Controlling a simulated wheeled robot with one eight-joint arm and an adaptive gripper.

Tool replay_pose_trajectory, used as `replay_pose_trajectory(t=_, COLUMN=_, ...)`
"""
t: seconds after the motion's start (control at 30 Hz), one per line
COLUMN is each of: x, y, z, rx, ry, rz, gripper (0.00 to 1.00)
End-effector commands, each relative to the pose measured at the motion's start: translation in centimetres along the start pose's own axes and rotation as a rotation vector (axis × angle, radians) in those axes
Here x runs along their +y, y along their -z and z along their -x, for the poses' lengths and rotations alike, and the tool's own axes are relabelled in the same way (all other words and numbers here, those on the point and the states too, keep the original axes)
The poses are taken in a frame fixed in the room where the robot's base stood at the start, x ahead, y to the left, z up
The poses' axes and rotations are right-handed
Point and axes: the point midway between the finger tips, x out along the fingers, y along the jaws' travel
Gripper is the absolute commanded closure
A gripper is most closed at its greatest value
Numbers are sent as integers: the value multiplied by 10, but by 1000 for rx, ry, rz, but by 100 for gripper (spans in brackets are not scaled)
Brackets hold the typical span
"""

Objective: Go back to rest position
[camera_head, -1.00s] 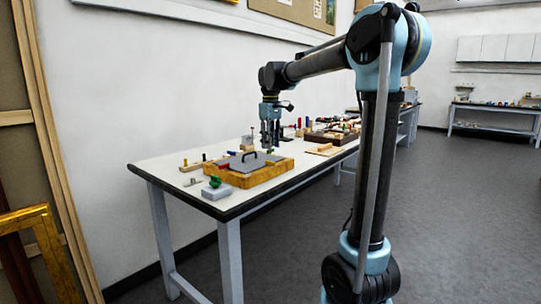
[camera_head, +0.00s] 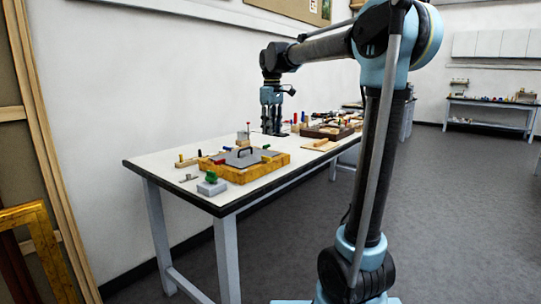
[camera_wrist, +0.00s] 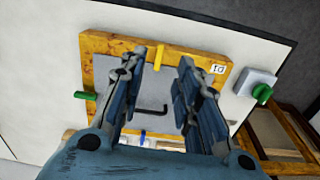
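My gripper (camera_head: 272,129) hangs pointing down above the white worktable (camera_head: 150,160), and is apart from everything on it. In the wrist view its fingers (camera_wrist: 160,85) stand apart with nothing between them. Beyond them in that view is a gilt wooden frame (camera_wrist: 185,54) with a grey panel (camera_wrist: 150,75) inside and a dark bent handle (camera_wrist: 152,109) on the panel. In the head view the frame (camera_head: 238,174) lies near the table's front end, with the handle (camera_head: 245,152) upright on the panel.
A grey block with a green knob (camera_head: 212,185) stands at the table's front corner. A dark tray (camera_head: 327,131) of small items lies further back. Gilt and wooden frames (camera_head: 40,240) lean at the left. The floor (camera_head: 440,220) at the right is clear.

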Motion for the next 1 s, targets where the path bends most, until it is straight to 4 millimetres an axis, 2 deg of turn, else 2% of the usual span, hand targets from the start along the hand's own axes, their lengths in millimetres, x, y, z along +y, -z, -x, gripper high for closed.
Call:
replay_pose_trajectory(t=0.1, x=-1, y=-39, z=-14, rx=14, ry=-8, rz=-73, gripper=70)
replay_pose_trajectory(t=0.47, x=-19, y=-151, z=-71, rx=58, ry=-32, rz=-303, gripper=70)
replay_pose_trajectory(t=0.77, x=-45, y=-233, z=-137, rx=96, ry=-52, rz=-495, gripper=70)
replay_pose_trajectory(t=1.0, x=-71, y=-290, z=-200, rx=127, ry=-68, rz=-646, gripper=70)
